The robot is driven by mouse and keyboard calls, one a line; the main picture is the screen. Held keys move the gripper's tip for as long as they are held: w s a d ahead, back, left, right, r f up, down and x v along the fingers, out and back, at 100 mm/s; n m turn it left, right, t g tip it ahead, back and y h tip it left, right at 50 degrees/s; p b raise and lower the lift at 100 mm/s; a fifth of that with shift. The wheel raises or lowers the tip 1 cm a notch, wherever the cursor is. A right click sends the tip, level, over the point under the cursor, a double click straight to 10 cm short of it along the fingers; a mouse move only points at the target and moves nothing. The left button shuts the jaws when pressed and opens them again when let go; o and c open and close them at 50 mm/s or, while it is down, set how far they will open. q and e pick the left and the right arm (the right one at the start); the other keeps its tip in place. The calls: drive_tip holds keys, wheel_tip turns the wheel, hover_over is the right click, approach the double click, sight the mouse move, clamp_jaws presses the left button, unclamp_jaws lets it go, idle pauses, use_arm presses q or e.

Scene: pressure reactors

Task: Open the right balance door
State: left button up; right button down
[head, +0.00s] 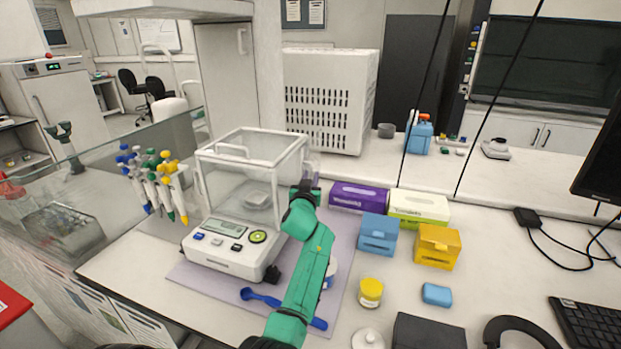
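The balance (230,245) stands on a grey-lilac mat (345,250), with a clear glass draft shield (235,180) and a pan (257,200) inside. Its right side faces my green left arm, which rises from the bottom middle. My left gripper (310,187), small and dark, is at the right side of the shield, near its rear edge. The arm's wrist hides part of the right door, and I cannot tell whether gripper and door touch. The finger gap is too small to make out. The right gripper is not in view.
Pipettes on a stand (157,180) are left of the balance. A purple box (358,197), blue box (378,234) and yellow box (437,246) stand to the right. A blue spoon (262,298) lies in front, partly behind my arm. A yellow-lidded jar (370,292) is nearby.

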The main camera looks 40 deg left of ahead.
use_arm(q)
drive_tip(key=shift+w+a, duration=0.1)
drive_tip(key=shift+w, duration=0.05)
drive_tip(key=shift+r, duration=0.1)
drive_tip(key=shift+s+d, duration=0.3)
drive_tip(key=shift+s, duration=0.2)
drive_tip(key=v, duration=1.3)
drive_tip(key=shift+s+d+b, duration=0.15)
drive_tip(key=shift+d+b, duration=0.05)
drive_tip(key=shift+b, duration=0.25)
